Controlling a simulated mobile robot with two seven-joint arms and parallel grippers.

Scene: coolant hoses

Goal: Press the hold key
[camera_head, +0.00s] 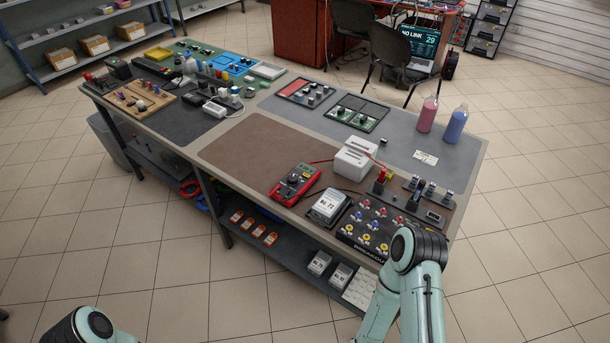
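A red multimeter (291,188) with a small grey display at its upper end lies on the brown mat (238,148) near the table's front edge. Its keys are too small to read, so I cannot pick out the hold key. Red leads run near it. Of my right arm only pale green links and a dark joint show at the lower right, in front of the table's right end. Of my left arm only a joint shows at the bottom left corner. Neither gripper is in view, and both arms appear apart from the multimeter.
A boxed device (328,207) and a black panel of coloured terminals (373,226) stand right of the multimeter. A white block (355,158) is behind it. Pink (427,114) and blue (456,124) bottles stand at the far right. The brown mat left of the multimeter is clear.

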